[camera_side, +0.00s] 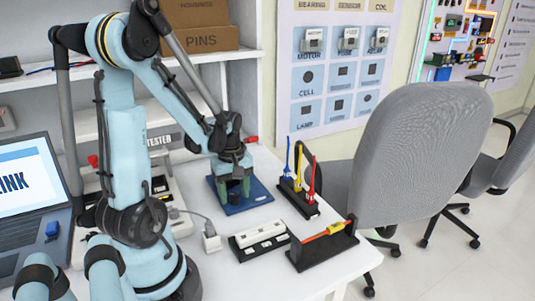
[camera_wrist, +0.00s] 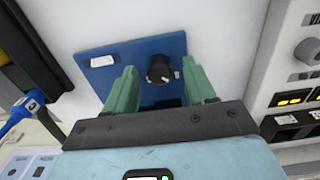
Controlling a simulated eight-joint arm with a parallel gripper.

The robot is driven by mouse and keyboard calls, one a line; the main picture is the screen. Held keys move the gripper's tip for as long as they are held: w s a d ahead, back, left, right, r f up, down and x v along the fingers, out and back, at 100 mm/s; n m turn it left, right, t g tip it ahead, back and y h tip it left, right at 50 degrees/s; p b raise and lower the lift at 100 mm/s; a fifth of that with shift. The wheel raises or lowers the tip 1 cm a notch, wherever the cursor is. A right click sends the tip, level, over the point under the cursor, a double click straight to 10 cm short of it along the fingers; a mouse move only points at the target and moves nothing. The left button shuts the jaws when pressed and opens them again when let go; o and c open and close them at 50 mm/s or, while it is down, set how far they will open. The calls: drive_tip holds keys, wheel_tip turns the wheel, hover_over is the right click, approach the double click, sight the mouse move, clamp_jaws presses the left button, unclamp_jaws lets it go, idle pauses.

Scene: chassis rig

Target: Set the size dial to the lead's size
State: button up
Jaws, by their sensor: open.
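The black size dial (camera_wrist: 158,68) sits on a blue plate (camera_wrist: 150,47) in the wrist view. A small white mark shows at the dial's right side; I cannot read a setting. A white label (camera_wrist: 103,61) lies on the plate, its text too small to read. My gripper (camera_wrist: 160,72) is open, with one green finger on each side of the dial, apart from it as far as I can see. In the side view my gripper (camera_side: 238,188) is low over the blue plate (camera_side: 262,193) and hides the dial. A red-and-yellow lead (camera_side: 328,230) lies across a black holder.
Blue, yellow and red leads stand in a black rack (camera_side: 298,197) right of the plate. A black-and-white block (camera_side: 260,238) lies in front. The tester (camera_side: 160,170) stands left, a laptop (camera_side: 30,190) farther left. A blue lead end (camera_wrist: 28,103) shows at the wrist view's left.

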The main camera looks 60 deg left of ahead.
drive_tip(key=shift+c, duration=0.5)
clamp_jaws()
drive_tip(key=shift+m, duration=0.3)
drive_tip(key=m, duration=1.3)
drive_tip(key=shift+m, duration=2.1)
